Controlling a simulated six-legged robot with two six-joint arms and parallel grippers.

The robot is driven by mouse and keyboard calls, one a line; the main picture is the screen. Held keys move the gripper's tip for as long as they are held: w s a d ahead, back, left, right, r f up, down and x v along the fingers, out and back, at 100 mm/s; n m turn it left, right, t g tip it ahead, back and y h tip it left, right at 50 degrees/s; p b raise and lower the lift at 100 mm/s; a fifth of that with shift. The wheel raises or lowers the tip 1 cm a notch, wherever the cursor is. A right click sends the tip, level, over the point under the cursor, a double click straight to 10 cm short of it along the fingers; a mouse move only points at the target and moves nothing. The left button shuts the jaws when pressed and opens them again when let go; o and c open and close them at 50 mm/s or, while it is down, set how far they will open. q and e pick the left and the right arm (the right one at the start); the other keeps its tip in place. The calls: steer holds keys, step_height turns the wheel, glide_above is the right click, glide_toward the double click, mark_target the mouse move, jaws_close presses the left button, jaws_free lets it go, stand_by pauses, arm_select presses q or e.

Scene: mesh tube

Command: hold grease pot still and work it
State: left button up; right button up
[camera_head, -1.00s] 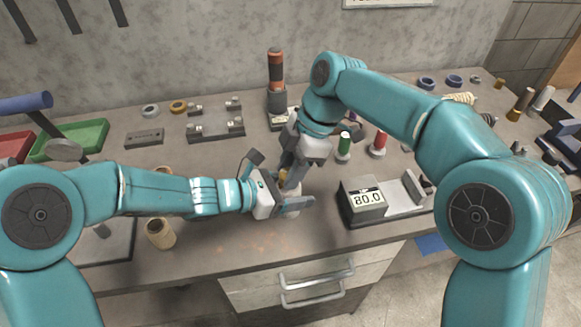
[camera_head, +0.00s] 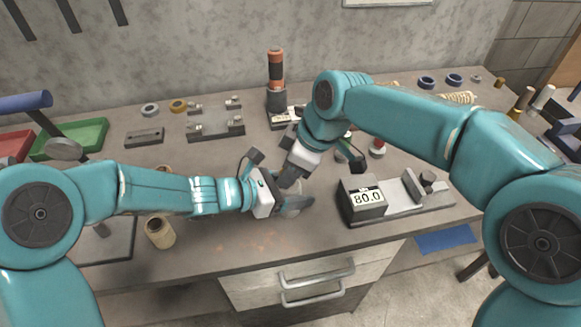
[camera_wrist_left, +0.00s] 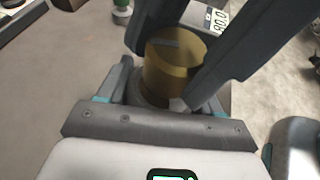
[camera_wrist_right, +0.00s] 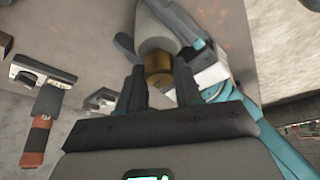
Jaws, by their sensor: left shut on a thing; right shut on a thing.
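The grease pot (camera_wrist_right: 152,28) is a pale grey cylinder with a brass top (camera_wrist_right: 158,66), seen in the right wrist view. In the head view its pale body (camera_head: 293,188) shows only in part between my grippers, near the front edge of the bench. My left gripper (camera_head: 290,205) is shut around the pot's body from the left. My right gripper (camera_head: 290,178) comes down from above and is shut on the brass top.
A box reading 80.0 (camera_head: 364,200) stands right of the pot on the workbench (camera_head: 230,250). A tan hollow cylinder (camera_head: 160,233) stands left of my left gripper. A fixture plate (camera_head: 216,128), an orange-and-black handled tool (camera_head: 276,75) and a green tray (camera_head: 80,138) lie behind.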

stand_by(0.4)
steer(key=o, duration=1)
steer(key=shift+o, duration=0.2)
